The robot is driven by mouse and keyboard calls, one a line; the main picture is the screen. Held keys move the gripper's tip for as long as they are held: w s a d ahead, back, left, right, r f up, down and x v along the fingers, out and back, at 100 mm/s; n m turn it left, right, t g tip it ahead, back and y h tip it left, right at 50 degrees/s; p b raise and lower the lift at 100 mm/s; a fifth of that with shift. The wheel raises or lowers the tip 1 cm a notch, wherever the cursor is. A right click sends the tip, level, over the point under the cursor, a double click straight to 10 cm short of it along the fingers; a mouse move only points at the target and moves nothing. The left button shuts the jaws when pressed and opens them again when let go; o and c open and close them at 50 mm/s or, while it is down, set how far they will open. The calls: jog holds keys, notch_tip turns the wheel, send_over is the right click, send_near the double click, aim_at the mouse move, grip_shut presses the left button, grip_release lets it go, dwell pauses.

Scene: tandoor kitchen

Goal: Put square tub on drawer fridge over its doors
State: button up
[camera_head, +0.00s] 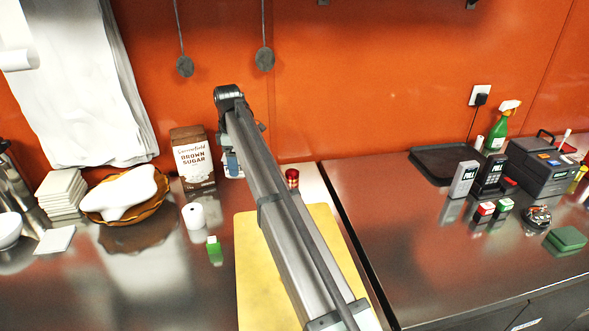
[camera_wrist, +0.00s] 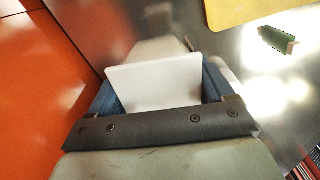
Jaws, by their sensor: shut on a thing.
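My gripper (camera_wrist: 160,88) is shut on a white, flat-sided thing (camera_wrist: 150,75), which looks like the square tub; its blue fingers sit on either side of it. In the head view my gripper (camera_head: 232,165) is mostly hidden behind my arm, low over the back of the left counter, right of the brown sugar box. A bit of the white tub (camera_head: 233,175) shows there. I cannot tell whether it touches the counter. A steel unit (camera_head: 400,230) on the right has front panels at the lower right; it may be the drawer fridge.
A yellow board (camera_head: 262,270) lies under my arm. The brown sugar box (camera_head: 193,160), a white roll (camera_head: 194,215) and a red-capped jar (camera_head: 292,178) stand close by. A dark tray (camera_head: 443,165) and card readers (camera_head: 490,176) stand on the right unit; its front left is clear.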

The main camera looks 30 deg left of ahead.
jog(key=shift+r, duration=0.25)
